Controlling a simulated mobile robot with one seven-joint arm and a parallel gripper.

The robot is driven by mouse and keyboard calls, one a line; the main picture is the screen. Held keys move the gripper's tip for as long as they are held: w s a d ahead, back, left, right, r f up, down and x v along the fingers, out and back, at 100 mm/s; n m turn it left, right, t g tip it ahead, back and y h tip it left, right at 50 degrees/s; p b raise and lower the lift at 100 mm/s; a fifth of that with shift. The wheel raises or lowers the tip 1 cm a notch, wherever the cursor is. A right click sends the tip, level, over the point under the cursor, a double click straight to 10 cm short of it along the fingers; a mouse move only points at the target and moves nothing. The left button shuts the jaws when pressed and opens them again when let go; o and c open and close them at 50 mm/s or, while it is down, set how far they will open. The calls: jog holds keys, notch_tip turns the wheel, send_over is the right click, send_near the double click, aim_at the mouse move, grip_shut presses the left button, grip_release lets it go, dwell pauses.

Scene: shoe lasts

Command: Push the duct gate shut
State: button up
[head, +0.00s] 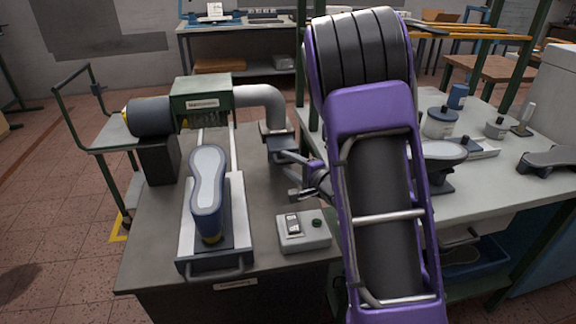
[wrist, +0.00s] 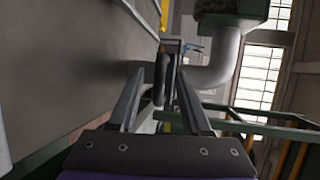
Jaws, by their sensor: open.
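The duct gate (head: 277,131) is a dark flat fitting at the lower end of the pale grey duct elbow (head: 262,95), right of the machine on the bench. My gripper (head: 288,172) is close in front of it, at the bench's right side. In the wrist view, my gripper (wrist: 160,82) has its two fingers apart with nothing clamped. A dark upright part of the gate (wrist: 163,78) shows between and beyond the fingertips. I cannot tell whether they touch it. The duct elbow also shows in the wrist view (wrist: 218,62). My forearm hides some of the area to the right.
A blue shoe last (head: 208,190) lies on a sliding tray (head: 240,235) at the bench's middle. A switch box (head: 304,232) stands at its front right, below my gripper. The green-cased machine (head: 200,98) is behind. A second table (head: 490,185) with jars is to the right.

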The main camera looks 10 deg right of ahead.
jog(key=shift+w+a+f, duration=0.1)
jog(key=shift+w+a, duration=0.05)
jog(key=shift+w, duration=0.2)
jog(key=shift+c, duration=0.2)
grip_shut()
dwell(1.0)
